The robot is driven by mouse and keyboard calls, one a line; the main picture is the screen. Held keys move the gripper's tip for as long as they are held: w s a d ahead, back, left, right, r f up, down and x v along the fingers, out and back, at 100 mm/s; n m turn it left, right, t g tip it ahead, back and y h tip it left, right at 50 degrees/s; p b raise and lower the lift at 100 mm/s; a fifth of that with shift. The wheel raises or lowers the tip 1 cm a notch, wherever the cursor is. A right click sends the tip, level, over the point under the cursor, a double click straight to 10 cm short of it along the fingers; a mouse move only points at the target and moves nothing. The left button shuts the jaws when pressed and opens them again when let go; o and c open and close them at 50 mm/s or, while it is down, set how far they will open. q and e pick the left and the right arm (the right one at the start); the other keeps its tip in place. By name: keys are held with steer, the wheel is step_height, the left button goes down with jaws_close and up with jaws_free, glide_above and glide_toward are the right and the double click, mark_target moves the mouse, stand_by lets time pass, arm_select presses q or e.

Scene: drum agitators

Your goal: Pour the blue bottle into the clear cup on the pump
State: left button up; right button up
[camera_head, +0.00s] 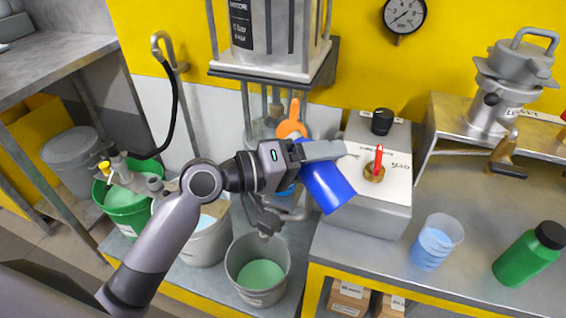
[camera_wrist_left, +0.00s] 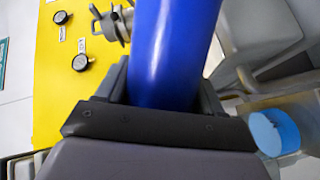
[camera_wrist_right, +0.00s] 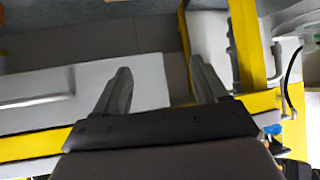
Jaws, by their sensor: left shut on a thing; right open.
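My left gripper (camera_head: 328,151) is shut on the blue bottle (camera_head: 326,184) and holds it in the air, tilted, beside the grey box with the red lever (camera_head: 377,160). The bottle also fills the middle of the left wrist view (camera_wrist_left: 172,55). Its mouth is not clearly seen. A clear cup (camera_head: 436,242) with light blue liquid stands on the bench right of that box. A clear vessel (camera_head: 266,129) shows partly behind the orange handle (camera_head: 292,122); I cannot tell whether it is a cup. My right gripper (camera_wrist_right: 157,80) is open and empty in the right wrist view.
Several buckets stand below on the left, one with green liquid (camera_head: 258,272). A caged tank (camera_head: 275,40) hangs behind my left gripper. A metal pot (camera_head: 512,75) sits on a raised shelf.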

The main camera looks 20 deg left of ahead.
arm_select(q)
steer(key=shift+f+n+b, duration=0.1)
steer(key=shift+n+b, duration=0.35)
steer(key=shift+n, duration=0.05)
stand_by(0.9)
steer(key=shift+w+a+r+n+h+p, duration=0.1)
steer(key=shift+a+r+n+h+p, duration=0.15)
steer(key=shift+n+h+p, duration=0.2)
stand_by(2.1)
